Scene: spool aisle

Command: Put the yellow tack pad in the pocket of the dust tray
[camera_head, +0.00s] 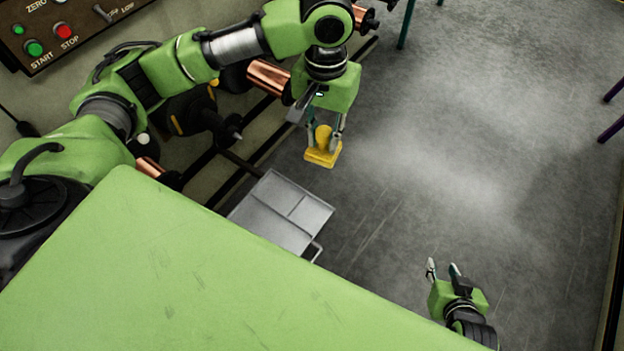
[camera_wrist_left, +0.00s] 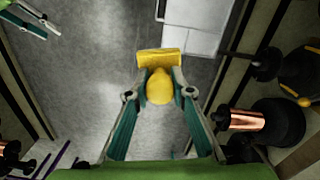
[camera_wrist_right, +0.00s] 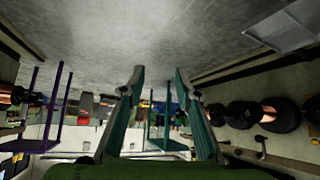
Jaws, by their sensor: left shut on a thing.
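The yellow tack pad (camera_head: 322,157) has a flat block base and a rounded knob on top. My left gripper (camera_head: 324,133) is shut on its knob and holds it up, with the base hanging below the fingers. In the left wrist view the knob (camera_wrist_left: 159,86) is between the fingertips. The dust tray (camera_head: 283,212) is a grey metal tray with divided compartments, below and to the left of the pad in the head view. It shows partly in the left wrist view (camera_wrist_left: 193,40). My right gripper (camera_head: 442,268) is open and empty at lower right.
Copper spools (camera_head: 268,77) on dark spindles line the machine at left, close to my left arm. A control panel (camera_head: 60,30) is at upper left. Purple legs (camera_head: 612,110) stand at the right edge. The grey floor (camera_head: 450,150) in the middle is clear.

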